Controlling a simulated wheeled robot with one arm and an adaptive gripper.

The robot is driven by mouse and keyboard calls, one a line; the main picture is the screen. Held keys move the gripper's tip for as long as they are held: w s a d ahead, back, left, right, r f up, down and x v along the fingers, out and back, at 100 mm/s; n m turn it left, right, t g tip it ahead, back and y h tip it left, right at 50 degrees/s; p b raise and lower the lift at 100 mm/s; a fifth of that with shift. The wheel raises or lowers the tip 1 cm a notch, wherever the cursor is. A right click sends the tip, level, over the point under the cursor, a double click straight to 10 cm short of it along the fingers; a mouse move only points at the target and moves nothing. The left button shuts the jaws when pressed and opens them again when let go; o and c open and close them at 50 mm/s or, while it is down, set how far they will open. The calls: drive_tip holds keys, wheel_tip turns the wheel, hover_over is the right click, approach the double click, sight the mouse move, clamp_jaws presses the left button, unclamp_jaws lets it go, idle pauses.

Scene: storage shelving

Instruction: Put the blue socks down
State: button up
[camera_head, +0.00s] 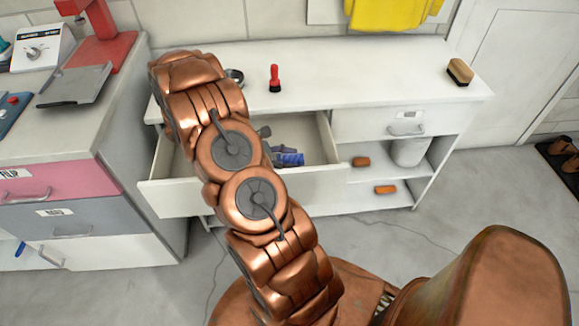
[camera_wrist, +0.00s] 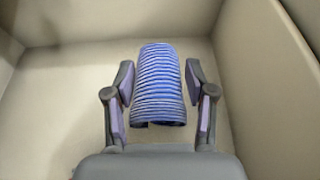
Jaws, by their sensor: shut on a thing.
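The blue socks (camera_wrist: 160,90) are a rolled bundle with pale stripes. In the wrist view they sit between the two fingers of my gripper (camera_wrist: 160,74), which is shut on them. In the head view the blue socks (camera_head: 291,159) show inside the open drawer (camera_head: 322,181) of the white cabinet, with my gripper (camera_head: 272,145) partly hidden behind my arm. The beige drawer floor and walls surround the socks in the wrist view. I cannot tell whether the socks touch the drawer floor.
The white cabinet top (camera_head: 360,75) holds a red-handled stamp (camera_head: 275,79) and a brush (camera_head: 460,71). Orange blocks (camera_head: 385,189) and a white bin (camera_head: 410,151) are on the shelves at right. A grey counter (camera_head: 50,130) with drawers stands at left.

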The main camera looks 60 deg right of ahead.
drive_tip(key=shift+f, duration=1.9)
drive_tip(key=shift+f, duration=0.1)
drive_tip(key=o, duration=1.2)
drive_tip(key=shift+c, duration=0.2)
drive_tip(key=v, duration=1.2)
drive_tip(key=shift+b, duration=0.4)
